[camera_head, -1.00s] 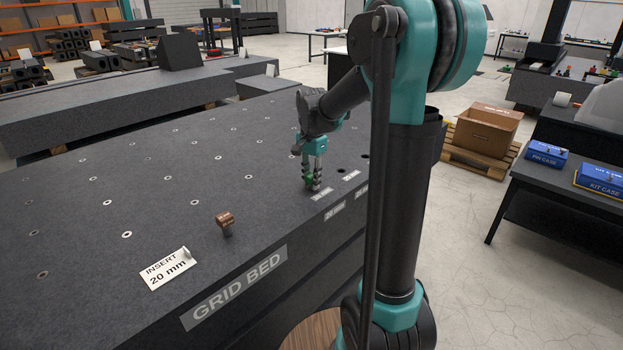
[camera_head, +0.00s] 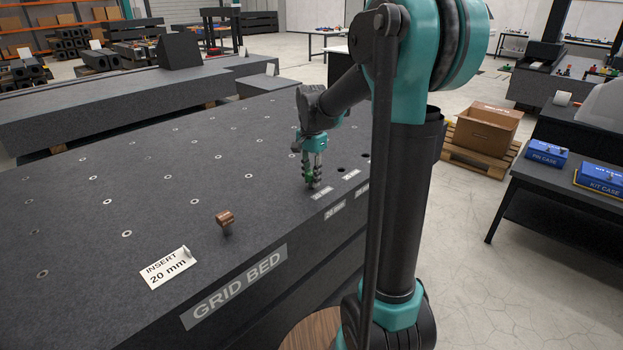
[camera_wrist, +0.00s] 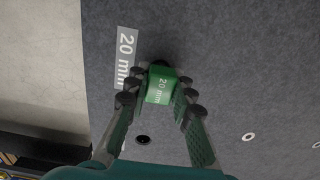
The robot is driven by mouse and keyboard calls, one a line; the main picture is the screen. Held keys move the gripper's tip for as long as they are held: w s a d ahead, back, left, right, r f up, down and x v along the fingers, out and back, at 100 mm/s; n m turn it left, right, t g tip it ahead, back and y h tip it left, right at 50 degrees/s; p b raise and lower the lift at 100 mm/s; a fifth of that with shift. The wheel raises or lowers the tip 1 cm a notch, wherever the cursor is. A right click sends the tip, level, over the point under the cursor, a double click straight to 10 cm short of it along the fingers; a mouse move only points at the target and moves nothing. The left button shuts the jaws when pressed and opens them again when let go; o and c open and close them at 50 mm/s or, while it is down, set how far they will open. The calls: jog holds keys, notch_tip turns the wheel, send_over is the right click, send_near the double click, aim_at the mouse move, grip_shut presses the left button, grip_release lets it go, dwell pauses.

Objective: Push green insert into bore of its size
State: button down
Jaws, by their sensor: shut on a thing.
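The green insert (camera_wrist: 161,86), marked "20 mm", is held between the fingers of my gripper (camera_wrist: 160,98) in the wrist view. In the head view my gripper (camera_head: 313,180) points down near the front edge of the grid bed (camera_head: 90,260), with a little green (camera_head: 308,178) showing between its fingers. A label "20 mm" (camera_wrist: 126,55) lies left of the insert in the wrist view. A dark round patch, probably a bore (camera_wrist: 158,62), shows just beyond the insert and is partly hidden by it. I cannot tell whether the insert touches the bed.
Another dark bore (camera_wrist: 143,139) is in the wrist view. In the head view, open bores (camera_head: 342,168) lie right of my gripper. A copper-coloured piece (camera_head: 225,218) stands on the bed by the "INSERT 20 mm" sign (camera_head: 168,267). Small ringed holes dot the bed.

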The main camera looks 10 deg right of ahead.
jog(key=c, duration=1.2)
grip_release()
jog(key=shift+r, duration=2.5)
jog(key=shift+r, duration=0.1)
